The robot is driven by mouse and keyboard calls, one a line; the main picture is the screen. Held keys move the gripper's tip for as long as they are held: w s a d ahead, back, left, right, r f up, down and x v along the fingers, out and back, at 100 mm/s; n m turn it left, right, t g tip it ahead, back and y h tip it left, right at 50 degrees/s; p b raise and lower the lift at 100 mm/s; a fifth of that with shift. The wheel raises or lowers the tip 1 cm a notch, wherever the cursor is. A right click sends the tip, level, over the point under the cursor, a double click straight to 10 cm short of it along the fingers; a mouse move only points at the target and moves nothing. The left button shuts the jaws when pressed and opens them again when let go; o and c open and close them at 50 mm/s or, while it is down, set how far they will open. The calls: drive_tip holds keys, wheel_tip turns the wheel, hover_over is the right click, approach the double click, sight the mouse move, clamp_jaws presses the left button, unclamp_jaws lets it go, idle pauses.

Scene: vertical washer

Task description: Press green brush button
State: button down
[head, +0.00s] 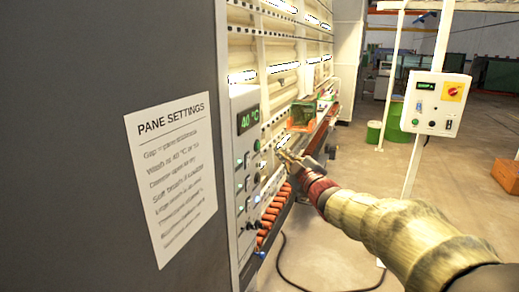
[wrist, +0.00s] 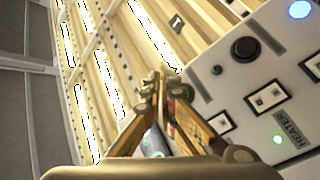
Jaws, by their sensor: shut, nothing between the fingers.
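The washer's white control panel (head: 247,172) is at the left centre of the head view, with a green "40 °C" display (head: 249,119) above small buttons and switches. A small green light (head: 256,145) shows near its right edge; I cannot read its label. My gripper (head: 284,155) is shut and empty, just right of the panel; contact cannot be told. In the wrist view the shut fingertips (wrist: 160,78) are beside the panel's edge. That view shows a lit green spot (wrist: 278,139) near a "HEATER" label and a black knob (wrist: 245,48). No "brush" label is readable.
A "PANE SETTINGS" sheet (head: 171,178) is on the grey side wall. Orange rollers (head: 273,212) run along the washer beyond the panel. A white control box (head: 436,103) stands on a post at right. A black cable (head: 325,288) lies on the floor.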

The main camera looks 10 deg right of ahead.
sight(258, 146)
drive_tip(key=shift+w+a+b, duration=0.45)
drive_tip(key=shift+w+a, duration=0.1)
drive_tip(key=shift+a, duration=0.2)
drive_tip(key=shift+w+a+b, duration=0.4)
drive_tip(key=shift+w+a, duration=0.1)
drive_tip(key=shift+a, duration=0.2)
idle(0.5)
drive_tip(key=shift+w+a+b, duration=0.25)
drive_tip(key=shift+a+b, duration=0.1)
drive_tip(key=shift+b, duration=0.1)
drive_tip(key=shift+w+a+b, duration=0.2)
drive_tip(key=shift+a+b, duration=0.15)
drive_tip(key=shift+b, duration=0.05)
idle(0.5)
drive_tip(key=shift+d, duration=0.15)
drive_tip(key=shift+s+d, duration=0.5)
drive_tip(key=shift+d, duration=0.05)
idle(0.4)
